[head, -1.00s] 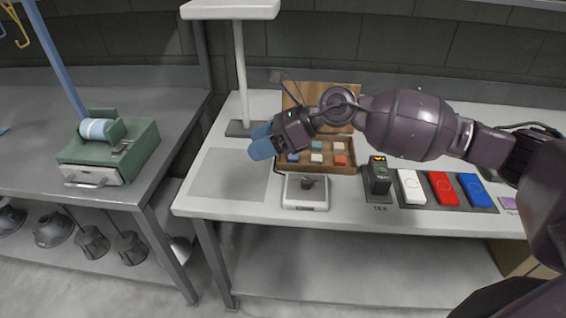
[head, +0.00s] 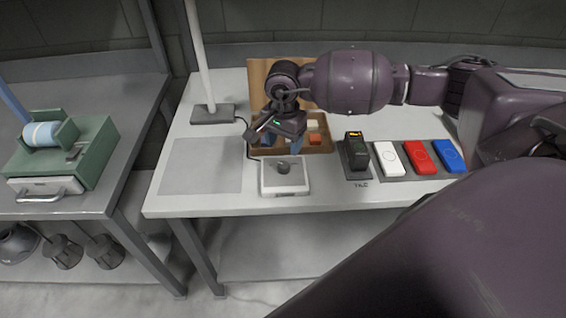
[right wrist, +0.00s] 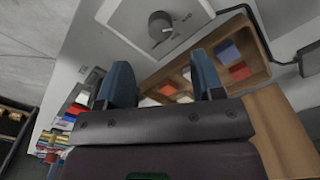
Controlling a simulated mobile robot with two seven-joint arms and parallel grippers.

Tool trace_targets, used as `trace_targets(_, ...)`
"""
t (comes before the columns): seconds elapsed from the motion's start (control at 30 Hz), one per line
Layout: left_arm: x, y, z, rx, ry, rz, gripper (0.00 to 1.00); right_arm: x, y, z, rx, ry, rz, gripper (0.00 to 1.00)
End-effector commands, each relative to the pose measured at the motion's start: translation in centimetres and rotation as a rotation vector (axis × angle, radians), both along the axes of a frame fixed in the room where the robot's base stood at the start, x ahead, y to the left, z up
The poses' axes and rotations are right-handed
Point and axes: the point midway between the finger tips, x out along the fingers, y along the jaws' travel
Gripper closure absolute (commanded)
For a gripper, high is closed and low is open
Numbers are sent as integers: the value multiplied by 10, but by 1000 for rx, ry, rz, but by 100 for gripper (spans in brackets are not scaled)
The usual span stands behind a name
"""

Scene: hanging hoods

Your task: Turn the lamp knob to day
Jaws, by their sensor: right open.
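The lamp knob (head: 283,168) is a dark round knob on top of a white control box (head: 285,187) near the front edge of the table. In the right wrist view the knob (right wrist: 160,24) shows at the top, on the pale face of the box (right wrist: 190,12). My right gripper (head: 268,146) is open and empty, just behind and above the box, apart from the knob. Its two blue fingers (right wrist: 162,82) show spread in the right wrist view, with the knob beyond them. Marks by the knob are too small to read. My left gripper is not in view.
A wooden tray (head: 318,150) of coloured blocks lies behind the box. A black device (head: 355,152) and white (head: 388,158), red (head: 421,157) and blue (head: 449,155) cases stand to the right. A grey mat (head: 200,165) lies left, near the lamp post base (head: 212,114).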

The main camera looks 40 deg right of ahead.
Motion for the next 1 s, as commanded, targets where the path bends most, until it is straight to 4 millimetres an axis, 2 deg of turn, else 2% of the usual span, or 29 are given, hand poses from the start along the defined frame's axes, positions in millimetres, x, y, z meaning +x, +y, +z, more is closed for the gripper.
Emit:
trace_targets(0.2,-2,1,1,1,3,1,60,-1,0,-40,2,4,-2,39)
trace_targets(0.43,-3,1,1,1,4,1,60,0,0,-70,1,2,-2,39)
trace_targets(0.63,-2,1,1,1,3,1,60,0,0,-81,2,0,-2,39)
trace_targets(0.9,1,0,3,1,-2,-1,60,0,0,-82,1,-1,-2,39)
trace_targets(0.93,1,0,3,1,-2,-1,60,0,0,-82,2,0,-2,40)
trace_targets(1.0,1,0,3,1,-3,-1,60,0,0,-82,2,0,-2,51)
